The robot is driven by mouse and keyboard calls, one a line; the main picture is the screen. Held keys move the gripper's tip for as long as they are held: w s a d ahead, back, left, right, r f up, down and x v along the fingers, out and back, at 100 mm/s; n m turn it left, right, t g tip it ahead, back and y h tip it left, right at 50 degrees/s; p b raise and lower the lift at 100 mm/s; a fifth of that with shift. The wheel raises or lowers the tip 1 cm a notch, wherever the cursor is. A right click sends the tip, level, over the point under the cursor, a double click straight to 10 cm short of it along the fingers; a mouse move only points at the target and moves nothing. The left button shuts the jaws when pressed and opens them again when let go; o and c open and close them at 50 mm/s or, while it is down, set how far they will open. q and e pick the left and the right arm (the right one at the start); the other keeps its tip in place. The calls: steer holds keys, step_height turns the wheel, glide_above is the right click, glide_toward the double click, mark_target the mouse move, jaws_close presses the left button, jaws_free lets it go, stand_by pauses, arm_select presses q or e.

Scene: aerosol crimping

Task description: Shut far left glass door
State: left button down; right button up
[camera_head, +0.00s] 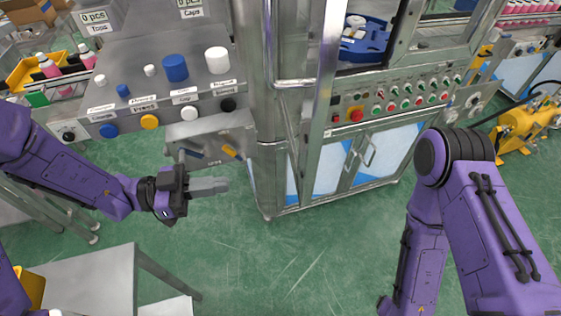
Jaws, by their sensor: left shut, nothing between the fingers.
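The far left glass door (321,75) is a tall metal-framed panel at the left front of the machine cabinet. It stands swung out towards me, seen nearly edge-on, with a bar handle (293,84) on its left side. Its top is cut off by the picture edge. My left gripper (224,186) is shut and empty, pointing right, over the floor below and left of the door, and apart from it. My right arm shows at the right, but its fingers are not in view.
A control panel (393,98) with coloured buttons and lower cabinet doors (368,152) are right of the door. A grey bench (120,75) with coloured caps stands left. A metal table (85,285) is at the lower left. Green floor (290,260) is clear in the middle.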

arm_select(q)
steer(key=p, duration=0.2)
glide_toward(298, 180)
steer(key=d+p, duration=0.1)
steer(key=d, duration=0.1)
steer(key=w+d+p, duration=0.1)
steer(key=d, duration=0.2)
steer(key=shift+w+d+r, duration=0.15)
steer(key=shift+w+d, duration=0.05)
steer(key=shift+d, duration=0.1)
steer(key=shift+s+d, duration=0.35)
steer(key=shift+d, duration=0.2)
steer(key=shift+w, duration=0.3)
arm_select(e)
steer(key=r, duration=0.1)
steer(key=s+r, duration=0.1)
steer(key=r, duration=0.3)
steer(key=shift+s+d, duration=0.1)
steer(key=shift+s, duration=0.15)
arm_select(q)
steer(key=shift+d, duration=0.1)
arm_select(e)
steer(key=shift+s, duration=0.1)
